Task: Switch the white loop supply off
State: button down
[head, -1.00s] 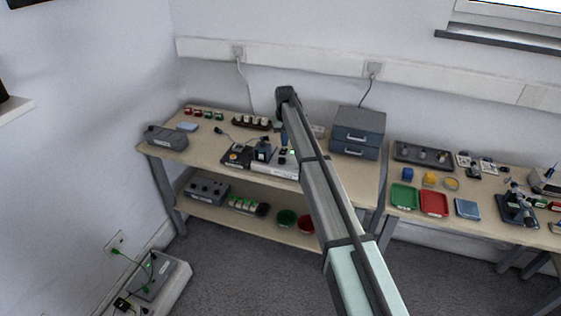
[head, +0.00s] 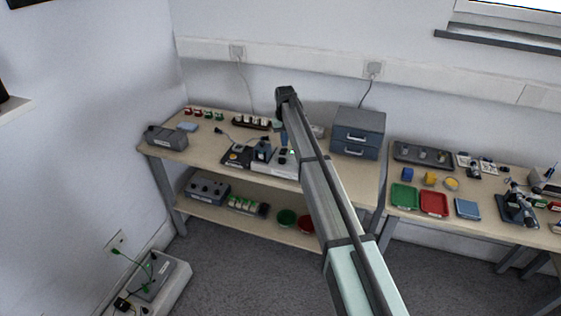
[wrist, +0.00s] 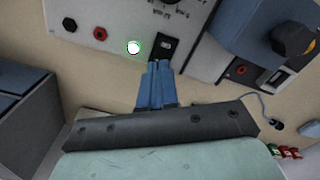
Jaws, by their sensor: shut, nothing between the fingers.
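The white loop supply (head: 284,168) stands on the upper top of the left bench, partly hidden by my arm in the head view. In the wrist view its pale front panel (wrist: 118,18) shows a black socket, a red socket (wrist: 100,33), a bright lamp with a green ring (wrist: 133,47) and a black rocker switch (wrist: 166,46). My gripper (wrist: 160,66) is shut, its blue fingers together and empty. The fingertips appear just below the switch; I cannot tell whether they touch it. The gripper shows small in the head view (head: 285,146).
A blue-and-dark device (head: 263,150) stands left of the supply; a blue block (wrist: 255,25) is close by in the wrist view. A grey drawer unit (head: 358,133) stands to the right. A dark rack (head: 252,123) is behind. A lower shelf holds boxes and bowls.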

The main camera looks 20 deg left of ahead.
jog(key=shift+f, duration=0.95)
dwell(1.1)
jog(key=shift+r, duration=3.5)
